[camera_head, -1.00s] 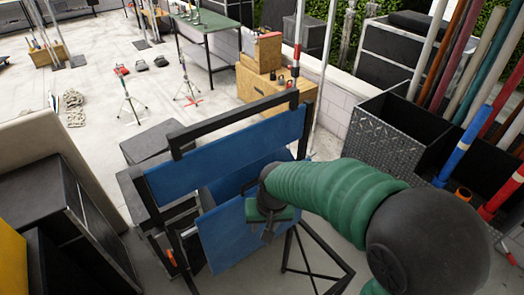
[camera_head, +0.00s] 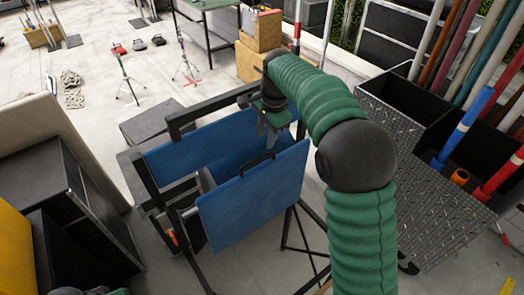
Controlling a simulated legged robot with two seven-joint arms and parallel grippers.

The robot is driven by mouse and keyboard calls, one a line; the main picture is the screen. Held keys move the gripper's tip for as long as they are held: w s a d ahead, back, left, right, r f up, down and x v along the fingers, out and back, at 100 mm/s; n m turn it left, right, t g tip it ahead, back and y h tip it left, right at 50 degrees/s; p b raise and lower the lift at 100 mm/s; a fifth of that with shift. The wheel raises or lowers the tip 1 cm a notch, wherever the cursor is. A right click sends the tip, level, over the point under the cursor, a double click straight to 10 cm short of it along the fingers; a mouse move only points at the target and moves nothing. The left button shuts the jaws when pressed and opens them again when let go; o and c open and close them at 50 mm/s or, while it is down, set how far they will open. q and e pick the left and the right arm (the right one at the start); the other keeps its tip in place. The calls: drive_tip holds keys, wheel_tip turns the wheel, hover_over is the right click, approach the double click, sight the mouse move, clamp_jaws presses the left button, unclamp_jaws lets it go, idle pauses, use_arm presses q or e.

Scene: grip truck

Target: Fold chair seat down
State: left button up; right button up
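The folding chair has a black frame (camera_head: 145,180) and a blue backrest (camera_head: 190,150). Its blue seat panel (camera_head: 250,205) hangs steeply tilted on the near side, with a black strip (camera_head: 258,163) at its upper edge. A gap shows between seat and backrest. My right gripper (camera_head: 264,130) is above the seat's upper edge, in front of the backrest's right part, fingers pointing down. Its fingertips overlap blue fabric, so contact and opening are unclear. Only a bit of green and black, likely my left arm, shows at the bottom left; its gripper is out of view.
A dark metal bin (camera_head: 430,190) with poles stands at the right. A dark cabinet (camera_head: 60,210) is at the left. Wooden boxes (camera_head: 258,50) and a green table (camera_head: 205,5) are behind the chair. Open pale floor lies at the back left.

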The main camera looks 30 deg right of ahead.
sight(263, 156)
drive_tip(key=f, duration=0.3)
drive_tip(key=w+f+p, duration=0.1)
drive_tip(key=f, duration=0.2)
drive_tip(key=w+f+p, duration=0.1)
drive_tip(key=f, duration=0.2)
drive_tip(key=shift+d+f, duration=0.15)
drive_tip(key=shift+d, duration=0.1)
drive_tip(key=shift+a, duration=0.15)
drive_tip(key=shift+c, duration=0.2)
drive_tip(key=shift+a, duration=0.1)
clamp_jaws()
idle(0.4)
